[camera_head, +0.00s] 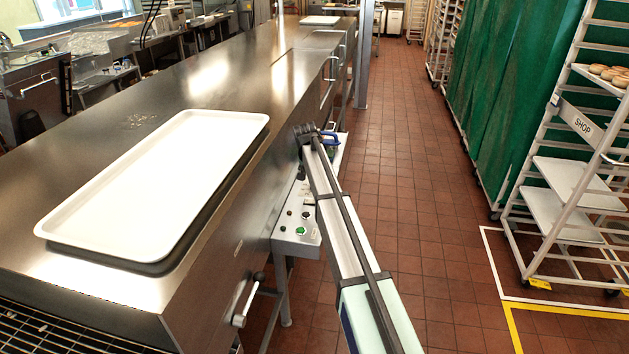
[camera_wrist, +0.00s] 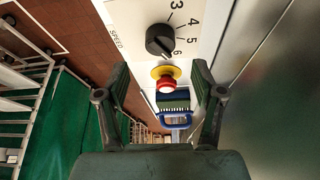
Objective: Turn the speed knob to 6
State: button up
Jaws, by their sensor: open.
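The black speed knob (camera_wrist: 160,40) sits on a white panel (camera_wrist: 130,12) in the wrist view, beside the word SPEED and the numbers 3 to 6. Its ridge slants toward the lower right, roughly toward the 6; the exact setting is hard to read. My gripper (camera_wrist: 159,67) is open and empty, with one finger on each side of the picture below the knob. The fingers appear apart from the knob. In the head view my gripper (camera_head: 308,132) is at the side of the steel machine, and the knob cannot be made out there.
A red emergency button (camera_wrist: 166,84) on a yellow collar sits just below the knob, between the fingers in view. A blue handle (camera_wrist: 176,122) lies beyond it. A lower control box (camera_head: 297,228) has a green button. A white tray (camera_head: 160,180) lies on the machine top.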

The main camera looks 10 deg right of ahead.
jog(key=shift+v, duration=2.75)
